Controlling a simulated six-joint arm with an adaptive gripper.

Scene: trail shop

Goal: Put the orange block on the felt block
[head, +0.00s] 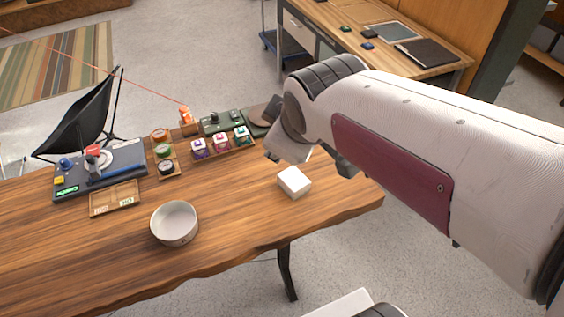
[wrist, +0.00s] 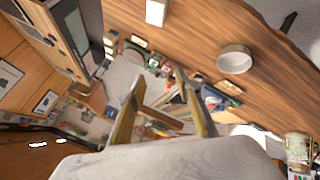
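A white block (head: 294,181), perhaps the felt block, sits on the right part of the wooden table. It also shows at the top edge of the wrist view (wrist: 156,12). I cannot make out a plain orange block for certain. A small orange item (head: 185,115) stands on a brown base at the back of the table, with a thin red line running up-left from near it. My gripper (wrist: 160,80) is open, its two fingers spread with nothing seen between them. In the head view my gripper is largely hidden by my arm, above the table's back right.
A white bowl (head: 174,223) stands near the front of the table (head: 235,245). Bare wood lies between the bowl and the white block.

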